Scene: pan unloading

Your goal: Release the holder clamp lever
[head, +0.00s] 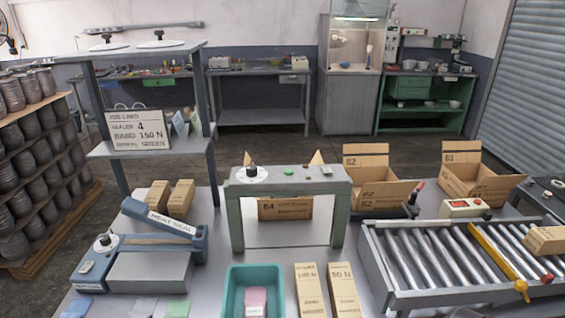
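No part is clearly marked as the holder clamp lever, so I cannot tell which it is. A small dark lever with a red tip (416,192) stands beside the open carton numbered 62 (380,181). A yellow bar (497,260) lies slanted across the roller conveyor (405,262) at the right, with a yellow knob at its near end. A heat sealer (150,262) with its long blue arm raised stands at the left. Neither of my grippers is in view.
A grey stand (236,208) with a dial bridges the table's middle. A teal tray (232,293) holds a pink item in front. Two tall cartons (310,290) stand beside it. A job card (138,131) reads sealer 4, 150 N. Racks of dark pots (40,165) flank the left.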

